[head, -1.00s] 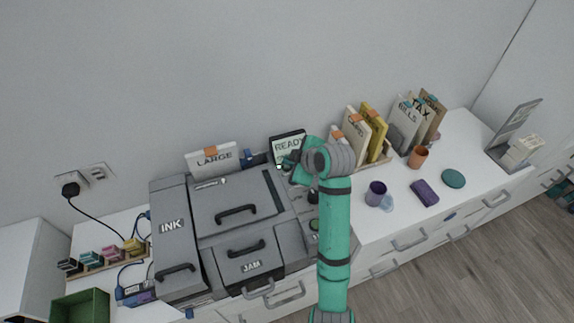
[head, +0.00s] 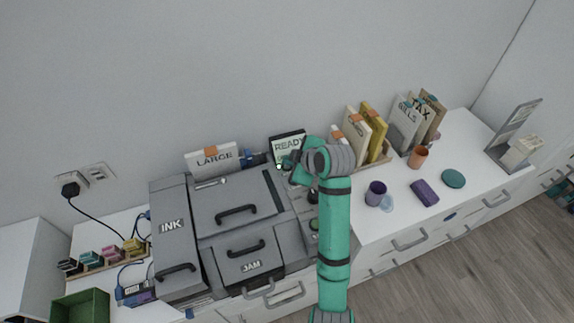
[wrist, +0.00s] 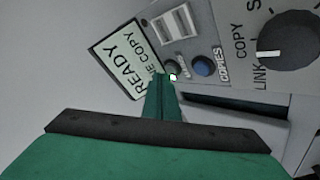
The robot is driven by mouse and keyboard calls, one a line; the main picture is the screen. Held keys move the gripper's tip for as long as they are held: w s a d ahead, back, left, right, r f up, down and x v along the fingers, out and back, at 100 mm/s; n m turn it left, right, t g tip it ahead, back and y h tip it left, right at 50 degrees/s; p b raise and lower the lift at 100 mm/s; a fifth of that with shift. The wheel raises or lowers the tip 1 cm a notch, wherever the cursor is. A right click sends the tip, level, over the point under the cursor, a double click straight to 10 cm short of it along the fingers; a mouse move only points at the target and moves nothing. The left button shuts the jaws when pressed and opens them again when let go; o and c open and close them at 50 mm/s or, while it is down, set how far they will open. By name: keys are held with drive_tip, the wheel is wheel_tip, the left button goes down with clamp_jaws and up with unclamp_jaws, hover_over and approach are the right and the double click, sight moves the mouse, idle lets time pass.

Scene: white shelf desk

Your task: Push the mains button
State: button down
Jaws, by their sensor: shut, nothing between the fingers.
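The grey copier (head: 228,200) stands on the white desk in the head view. In the wrist view its panel (wrist: 235,85) shows a small dark round button (wrist: 170,60) beside a label too blurred to read for certain. A small bright greenish-white light (wrist: 173,77) glows just below that button. My gripper (wrist: 163,80) is shut and empty, its tips right at the light and just below the dark button. I cannot tell whether they touch the panel. In the head view my gripper (head: 284,165) is at the panel's back, below the READY screen (head: 289,145).
A blue button (wrist: 203,66) marked COPIES sits close right of the dark one. A large black dial (wrist: 288,40) and a dark slot (wrist: 240,108) lie farther right. The READY screen also shows in the wrist view (wrist: 125,58). A purple cup (head: 375,194) stands right of my arm.

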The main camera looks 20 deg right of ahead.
drive_tip(key=shift+f, duration=0.15)
drive_tip(key=shift+f, duration=0.3)
drive_tip(key=shift+r, duration=0.45)
wheel_tip(320, 180, up, 6)
idle(1.0)
idle(0.4)
